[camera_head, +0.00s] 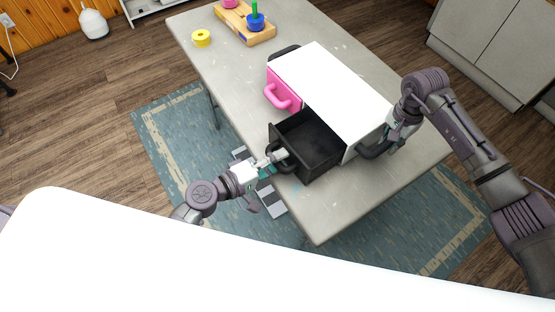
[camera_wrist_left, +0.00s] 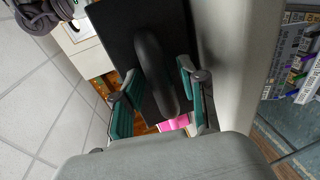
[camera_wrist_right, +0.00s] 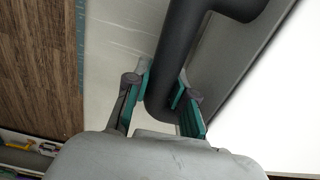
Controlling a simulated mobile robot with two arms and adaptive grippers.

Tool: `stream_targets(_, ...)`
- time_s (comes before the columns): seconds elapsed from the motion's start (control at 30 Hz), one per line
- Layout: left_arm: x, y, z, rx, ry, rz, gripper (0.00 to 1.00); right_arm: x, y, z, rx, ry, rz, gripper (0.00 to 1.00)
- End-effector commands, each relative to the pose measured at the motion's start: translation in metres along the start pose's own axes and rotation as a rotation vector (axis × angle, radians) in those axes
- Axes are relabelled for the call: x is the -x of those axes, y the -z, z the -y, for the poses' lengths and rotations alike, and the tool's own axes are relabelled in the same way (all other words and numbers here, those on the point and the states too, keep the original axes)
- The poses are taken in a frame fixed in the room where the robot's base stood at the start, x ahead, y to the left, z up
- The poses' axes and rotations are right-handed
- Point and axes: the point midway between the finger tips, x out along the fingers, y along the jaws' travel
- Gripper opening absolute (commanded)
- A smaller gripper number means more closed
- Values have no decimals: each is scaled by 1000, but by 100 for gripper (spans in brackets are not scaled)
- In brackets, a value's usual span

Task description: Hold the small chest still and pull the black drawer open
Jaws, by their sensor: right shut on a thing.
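The small white chest (camera_head: 335,83) stands on the grey table. Its black drawer (camera_head: 312,143) sticks well out at the near left and looks empty inside. My left gripper (camera_head: 279,158) is at the drawer's front. In the left wrist view, the open fingers (camera_wrist_left: 162,88) stand on either side of the black drawer handle (camera_wrist_left: 152,58), with a gap showing. My right gripper (camera_head: 386,142) is shut on the dark side handle (camera_head: 372,152) of the chest. In the right wrist view that handle (camera_wrist_right: 178,50) passes between the fingers (camera_wrist_right: 160,88).
A pink drawer (camera_head: 284,88) with a pink handle sits shut beside the black one. A wooden peg board (camera_head: 240,25) with rings and a yellow ring (camera_head: 201,38) lie at the table's far end. The grey table (camera_head: 225,75) is clear along its left side.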

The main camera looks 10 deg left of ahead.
Motion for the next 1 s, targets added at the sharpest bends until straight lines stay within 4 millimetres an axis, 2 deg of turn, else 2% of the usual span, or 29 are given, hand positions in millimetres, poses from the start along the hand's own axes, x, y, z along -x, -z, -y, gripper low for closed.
stream_targets(0.03,0,0,1,0,0,0,48,-7,-3,-3,1,-12,6,0)
stream_targets(0.37,5,0,2,1,1,0,48,-7,-3,-3,1,-12,7,0)
stream_targets(0.47,18,-1,2,0,4,1,48,-7,-3,-3,1,-12,7,0)
stream_targets(0.8,89,-1,2,1,3,-1,48,-7,-3,-3,1,-12,7,0)
stream_targets(1.0,115,-1,1,1,0,0,48,-7,-3,-3,1,-12,8,0)
